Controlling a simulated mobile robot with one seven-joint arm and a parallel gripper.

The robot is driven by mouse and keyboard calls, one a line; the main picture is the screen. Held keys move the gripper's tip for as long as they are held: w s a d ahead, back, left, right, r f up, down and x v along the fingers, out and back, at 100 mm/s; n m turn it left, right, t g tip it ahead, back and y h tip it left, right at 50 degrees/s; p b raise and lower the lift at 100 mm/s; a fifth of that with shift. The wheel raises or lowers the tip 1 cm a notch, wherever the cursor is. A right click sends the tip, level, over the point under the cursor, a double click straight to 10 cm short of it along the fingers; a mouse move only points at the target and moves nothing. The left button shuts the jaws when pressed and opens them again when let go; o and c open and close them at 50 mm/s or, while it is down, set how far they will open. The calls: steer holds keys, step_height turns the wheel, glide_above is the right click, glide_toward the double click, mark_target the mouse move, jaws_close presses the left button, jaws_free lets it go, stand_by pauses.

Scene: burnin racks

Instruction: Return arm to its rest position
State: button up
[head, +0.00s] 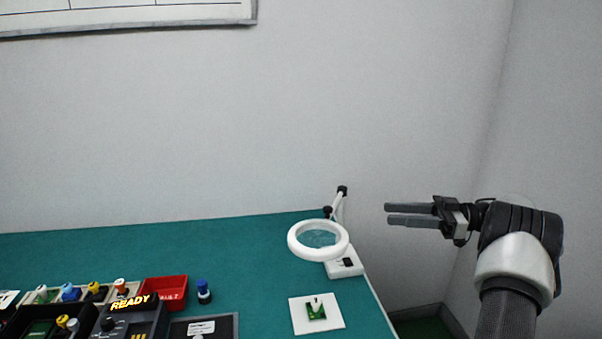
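My gripper (388,215) is at the right in the head view, pointing left, level with the upper part of the magnifier lamp and clear of the table. Its two dark fingers lie one above the other with a narrow gap between them. Nothing shows between them. My arm (512,265) rises from the bottom right and bends at the wrist toward the left.
A green bench (255,285) fills the lower left. A white ring magnifier lamp (292,240) stands near its right edge, by a green board on a white plate (333,318). A red bin (175,285) and a READY device (150,320) are left. Grey walls stand behind and right.

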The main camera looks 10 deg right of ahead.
steer(key=w+a+r+m+t+h+p, duration=0.1)
steer(key=w+a+r+t+h, duration=0.2)
steer(key=w+r, duration=0.45)
steer(key=w+a+r+m+t+h+p, duration=0.1)
steer(key=w+a+r+t+h, duration=0.3)
steer(key=r, duration=0.6)
step_height(320, 180, up, 15)
steer(key=m+t+h+p, duration=0.2)
steer(key=m+t+h, duration=0.5)
steer(key=m+h, duration=0.15)
steer(key=s+a+f+m+g+p, duration=0.1)
steer(key=s+a+f+g, duration=0.3)
steer(key=s, duration=0.9)
steer(key=s+a+f+m+g+h+p, duration=0.1)
steer(key=s+a+f+m+g, duration=0.1)
steer(key=s+a+f+g, duration=0.3)
steer(key=s+a+f+m+g+p, duration=0.1)
steer(key=s+a+f+g, duration=0.3)
steer(key=s+f, duration=0.7)
steer(key=s+a, duration=0.1)
steer(key=s, duration=1.1)
steer(key=shift+a+f+g+h, duration=0.3)
steer(key=shift+a+h, duration=0.05)
steer(key=shift+a, duration=0.05)
steer(key=shift+s+m, duration=0.15)
steer(key=shift+m, duration=0.1)
